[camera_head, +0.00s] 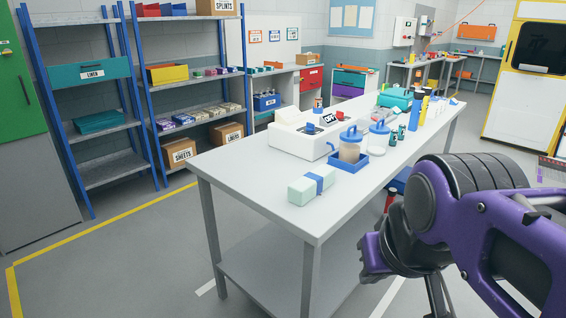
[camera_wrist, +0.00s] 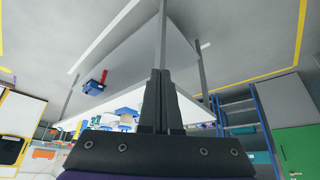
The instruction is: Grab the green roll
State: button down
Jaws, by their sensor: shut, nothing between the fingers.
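A pale green block-like bundle with a blue band (camera_head: 312,185) lies on the near end of the white table (camera_head: 250,178) in the head view. I cannot tell for sure whether it is the green roll. Small dark-green items (camera_head: 393,138) stand farther back, too small to make out. My gripper (camera_wrist: 161,72) is shut and empty, its two dark fingers together in the wrist view. My purple arm is low at the right in the head view, beside the table's right long side and apart from the bundle. No green roll is clear in the wrist view.
A white machine (camera_head: 300,138), a blue tray (camera_head: 349,165) with a blue-lidded jar (camera_head: 351,146), bottles (camera_head: 418,110) and a teal case (camera_head: 395,97) stand behind the bundle. The table's near end is clear around it. Blue shelving (camera_head: 150,90) stands at the left.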

aim_at(302, 190)
jog(key=z, duration=0.5)
jog(key=j+z, duration=0.15)
jog(key=z, duration=0.2)
jog(key=j+z, duration=0.15)
jog(key=z, duration=0.25)
jog(key=j+z, duration=0.15)
jog(key=z, duration=0.2)
jog(key=j+z, duration=0.3)
jog(key=k+j+z, duration=0.1)
jog(key=j+z, duration=0.2)
jog(key=j, duration=0.15)
jog(key=k+j+z, duration=0.15)
jog(key=j, duration=0.2)
jog(key=k+j+z, duration=0.2)
jog(key=j, duration=0.2)
jog(key=k+j, duration=0.1)
jog(key=j, duration=0.2)
jog(key=k+j+z, duration=0.1)
jog(key=j, duration=0.25)
